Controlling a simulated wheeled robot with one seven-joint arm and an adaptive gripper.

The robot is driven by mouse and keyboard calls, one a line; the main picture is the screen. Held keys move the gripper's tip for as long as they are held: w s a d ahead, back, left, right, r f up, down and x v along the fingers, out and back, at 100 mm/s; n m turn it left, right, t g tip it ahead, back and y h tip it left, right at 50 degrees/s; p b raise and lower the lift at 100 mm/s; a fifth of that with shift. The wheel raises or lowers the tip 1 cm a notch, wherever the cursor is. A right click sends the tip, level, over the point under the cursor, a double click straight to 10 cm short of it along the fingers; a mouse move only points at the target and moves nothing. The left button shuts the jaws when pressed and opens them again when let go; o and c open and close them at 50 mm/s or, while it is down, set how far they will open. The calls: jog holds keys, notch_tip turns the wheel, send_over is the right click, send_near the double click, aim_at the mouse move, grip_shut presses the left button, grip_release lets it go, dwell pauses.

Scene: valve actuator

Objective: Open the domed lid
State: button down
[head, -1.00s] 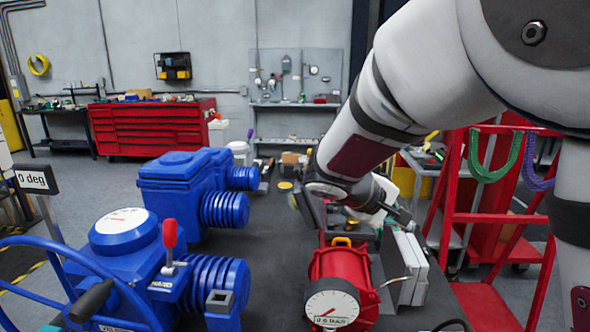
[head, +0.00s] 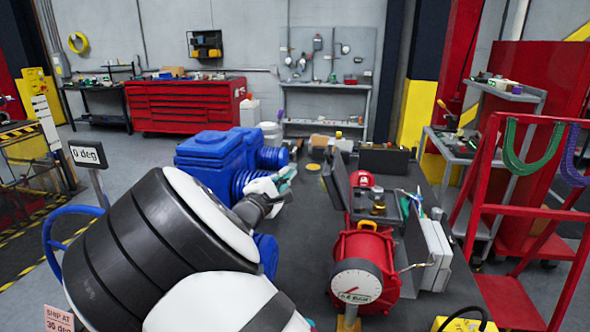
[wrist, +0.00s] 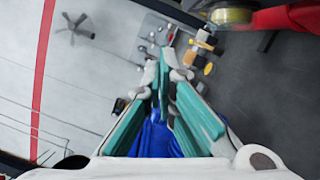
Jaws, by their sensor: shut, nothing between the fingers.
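The domed lid cannot be picked out with certainty now. The near blue actuator, whose rounded top bears a white dial in the earlier head view, is mostly hidden behind my arm. Its blue handwheel (head: 52,228) shows at the left. The far blue actuator (head: 205,152) stands behind, with ribbed blue cylinders on its right side. My gripper (head: 288,180) is beside those cylinders in the head view, its fingers pointing up and right. In the wrist view my gripper (wrist: 165,58) has its teal-padded fingers together at the tips, with nothing between them. Blue housing (wrist: 155,138) shows below and between the fingers.
A red actuator with a dial (head: 357,286) stands on the dark bench (head: 305,240). An open case (head: 372,205) with small parts and white boxes (head: 433,250) are beside it. A red rack (head: 520,230) stands at right. The bench middle is clear.

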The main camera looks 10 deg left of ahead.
jog(key=w+d+r+p, duration=0.1)
jog(key=w+d+r, duration=0.1)
jog(key=w+d, duration=0.4)
jog(key=shift+w+r+p, duration=0.15)
jog(key=shift+w+p, duration=0.25)
jog(key=shift+w, duration=0.55)
jog(key=shift+d, duration=0.1)
